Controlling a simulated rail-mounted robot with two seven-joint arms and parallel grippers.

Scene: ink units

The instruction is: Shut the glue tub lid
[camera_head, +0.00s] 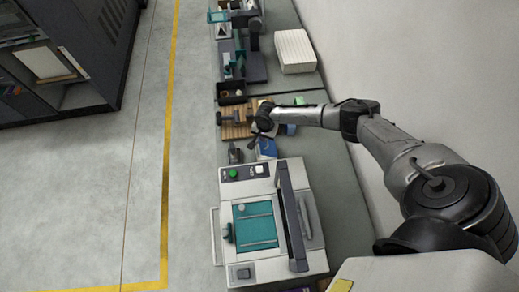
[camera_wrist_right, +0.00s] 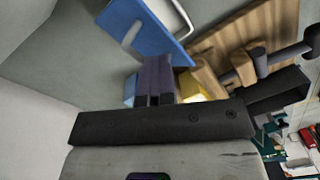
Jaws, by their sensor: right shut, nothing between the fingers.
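I cannot clearly tell the glue tub. A blue panel (camera_head: 266,147) with a pale loop, possibly its lid, lies at the near side of my right gripper (camera_head: 261,128) in the head view. In the right wrist view the blue panel (camera_wrist_right: 145,28) is tilted, just beyond my right fingertips (camera_wrist_right: 155,62). The right fingers are shut and empty. A small yellow piece (camera_wrist_right: 203,84) sits beside them, and a pale blue piece (camera_wrist_right: 129,90) is partly hidden behind them. Whether the fingers touch the panel is unclear. My left gripper is out of view.
A wooden slatted board (camera_head: 235,131) with tools lies left of the gripper. A grey press (camera_head: 235,190) with a teal plate stands nearer. A white stack (camera_head: 294,50) is farther along the bench. Grey bench surface is bare at right.

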